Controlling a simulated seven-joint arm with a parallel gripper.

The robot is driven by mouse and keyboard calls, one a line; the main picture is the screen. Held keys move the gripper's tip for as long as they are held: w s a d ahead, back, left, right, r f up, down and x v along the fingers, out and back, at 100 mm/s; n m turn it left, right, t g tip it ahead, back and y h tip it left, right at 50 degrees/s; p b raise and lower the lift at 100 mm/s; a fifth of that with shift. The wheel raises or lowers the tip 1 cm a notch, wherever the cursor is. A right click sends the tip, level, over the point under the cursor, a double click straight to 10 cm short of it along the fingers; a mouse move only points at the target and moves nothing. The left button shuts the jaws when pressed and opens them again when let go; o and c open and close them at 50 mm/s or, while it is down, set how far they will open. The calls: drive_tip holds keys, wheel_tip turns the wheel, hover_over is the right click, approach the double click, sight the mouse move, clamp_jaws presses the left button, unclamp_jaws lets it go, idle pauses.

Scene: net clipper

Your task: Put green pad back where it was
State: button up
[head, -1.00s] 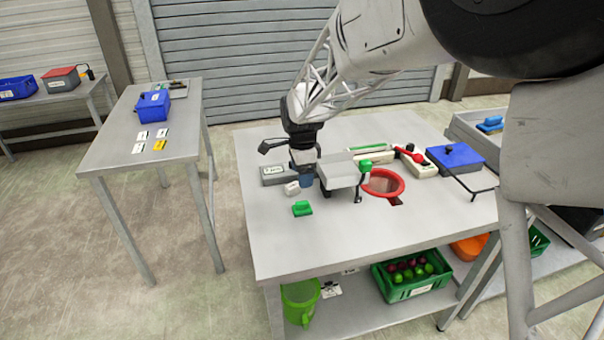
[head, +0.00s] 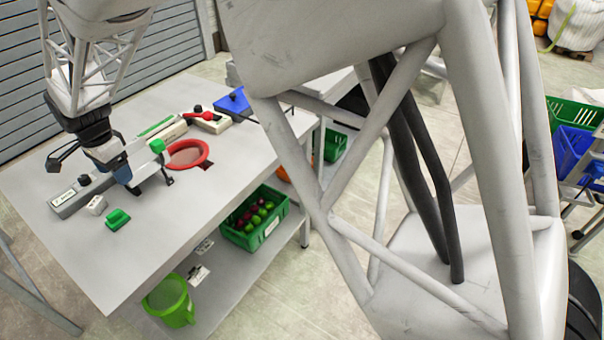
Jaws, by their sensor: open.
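A small green pad (head: 117,220) with a raised grip lies on the grey worktable (head: 70,255), near its front left. A small white block (head: 97,205) lies just behind it. My gripper (head: 127,182) points down behind and slightly right of the green pad, apart from it. It is open, with nothing seen between the jaws. The net clipper, with a green knob (head: 157,146), stands beside my gripper and is partly hidden by it. A red ring (head: 188,153) sits right of the clipper. A cream block with a long green top (head: 157,128) lies behind.
A grey labelled box (head: 68,200) lies left of my gripper. A cream block with a red handle (head: 207,120) and a blue-lidded box (head: 235,103) stand farther back. On the lower shelf are a green crate of round items (head: 253,222) and a green bucket (head: 168,303). The table's front is clear.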

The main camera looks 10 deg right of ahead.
drive_tip(key=s+d+r+n, duration=0.15)
drive_tip(key=d+r, duration=0.25)
drive_tip(key=d, duration=0.6)
drive_tip(key=s+d+r+n+t, duration=0.1)
drive_tip(key=s+d+r, duration=0.2)
drive_tip(key=d, duration=0.8)
drive_tip(key=s+d+r+n, duration=0.1)
drive_tip(key=s+d+r, duration=0.25)
drive_tip(key=d, duration=0.65)
drive_tip(key=s+d+n+t, duration=0.1)
drive_tip(key=s+d+n, duration=0.3)
drive_tip(key=s+d, duration=1.4)
drive_tip(key=shift+s+d+f, duration=0.35)
drive_tip(key=shift+s+d, duration=0.05)
drive_tip(key=shift+s, duration=0.3)
drive_tip(key=shift+n, duration=0.25)
